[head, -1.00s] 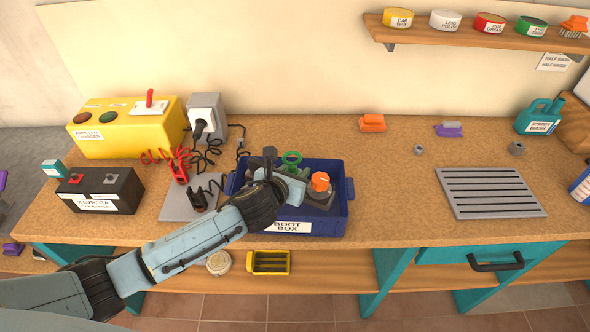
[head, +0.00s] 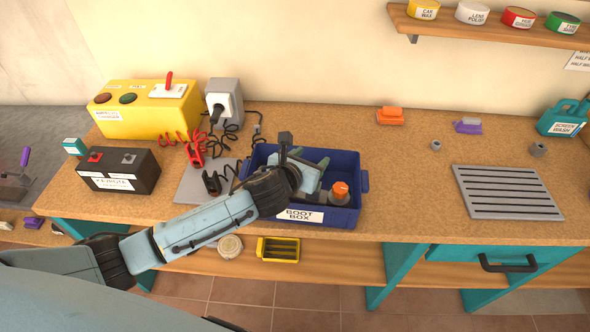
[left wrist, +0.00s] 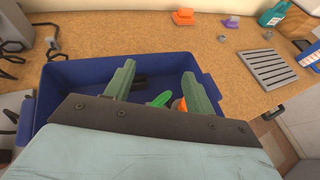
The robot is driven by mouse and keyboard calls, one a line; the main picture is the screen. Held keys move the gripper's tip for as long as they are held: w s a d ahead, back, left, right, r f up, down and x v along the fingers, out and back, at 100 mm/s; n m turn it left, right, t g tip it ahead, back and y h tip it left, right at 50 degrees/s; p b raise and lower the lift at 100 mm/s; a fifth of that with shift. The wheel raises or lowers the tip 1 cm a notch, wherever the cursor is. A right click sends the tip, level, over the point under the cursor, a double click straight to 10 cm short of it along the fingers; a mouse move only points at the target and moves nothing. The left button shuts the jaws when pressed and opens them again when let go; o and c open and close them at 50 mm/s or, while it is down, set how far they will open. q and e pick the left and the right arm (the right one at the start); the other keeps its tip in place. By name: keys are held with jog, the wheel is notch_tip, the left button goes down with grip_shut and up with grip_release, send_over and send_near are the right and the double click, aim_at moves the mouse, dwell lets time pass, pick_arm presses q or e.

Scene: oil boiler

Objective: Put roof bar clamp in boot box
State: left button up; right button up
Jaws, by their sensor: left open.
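The blue boot box (head: 363,183) stands on the bench near its front edge; it also shows in the left wrist view (left wrist: 75,72). In it lies a grey part with an orange knob (head: 340,187), at the right end. A green piece (left wrist: 160,99) and a dark piece (left wrist: 147,81) show in the box in the left wrist view. I cannot tell which piece is the roof bar clamp. My left gripper (head: 317,165) is over the box with its fingers apart and nothing between the tips (left wrist: 158,73). My right gripper is out of view.
Left of the box are a grey mat (head: 193,187) with cable clips, a black battery (head: 144,173) and a yellow charger (head: 147,120). At right lies a slotted grey plate (head: 507,193). The bench between box and plate is clear. A shelf (head: 470,29) hangs above.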

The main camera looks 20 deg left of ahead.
pick_arm(q)
jog(key=v, duration=1.1)
jog(key=shift+s+p, duration=0.2)
jog(key=shift+p, duration=0.1)
